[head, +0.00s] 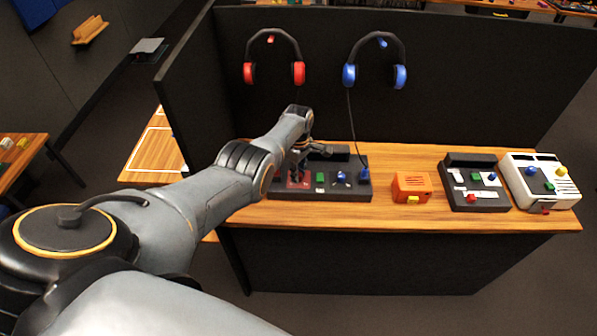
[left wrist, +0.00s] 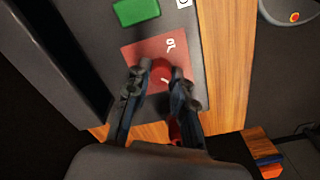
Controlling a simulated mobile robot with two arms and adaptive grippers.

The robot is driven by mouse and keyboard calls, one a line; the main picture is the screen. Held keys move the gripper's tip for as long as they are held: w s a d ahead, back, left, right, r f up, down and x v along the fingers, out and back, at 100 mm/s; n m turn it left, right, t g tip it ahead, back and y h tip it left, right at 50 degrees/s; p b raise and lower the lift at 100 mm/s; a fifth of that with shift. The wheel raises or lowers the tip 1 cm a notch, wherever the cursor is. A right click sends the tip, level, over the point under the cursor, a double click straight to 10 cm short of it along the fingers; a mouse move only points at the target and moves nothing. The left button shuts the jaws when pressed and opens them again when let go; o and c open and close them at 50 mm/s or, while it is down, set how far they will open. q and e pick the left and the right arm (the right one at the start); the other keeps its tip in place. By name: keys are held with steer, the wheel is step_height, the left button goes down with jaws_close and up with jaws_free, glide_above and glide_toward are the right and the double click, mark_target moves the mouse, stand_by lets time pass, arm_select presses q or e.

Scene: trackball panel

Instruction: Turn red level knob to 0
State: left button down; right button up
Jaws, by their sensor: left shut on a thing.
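The red level knob (left wrist: 161,74) is between the fingertips of my left gripper (left wrist: 160,80) in the left wrist view, mostly hidden by them. It sits on a red square patch (left wrist: 140,52) with white marks, one of which looks like 10. Its pointing direction cannot be told. In the head view my left gripper (head: 300,165) reaches down over the left end of the black control panel (head: 341,193), where the red patch (head: 292,184) shows. It is shut on the knob. My right gripper is out of view.
A green button (head: 320,178) and blue controls (head: 342,177) lie right of the red patch. An orange box (head: 411,187), another black panel (head: 456,199) and a white panel (head: 531,194) stand farther right. Red headphones (head: 298,73) and blue headphones (head: 399,77) hang behind.

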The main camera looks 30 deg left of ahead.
arm_select(q)
steer(key=shift+w+r, duration=0.1)
steer(key=c, duration=1.1)
jaws_free()
steer(key=shift+c, duration=0.2)
step_height(320, 180, up, 12)
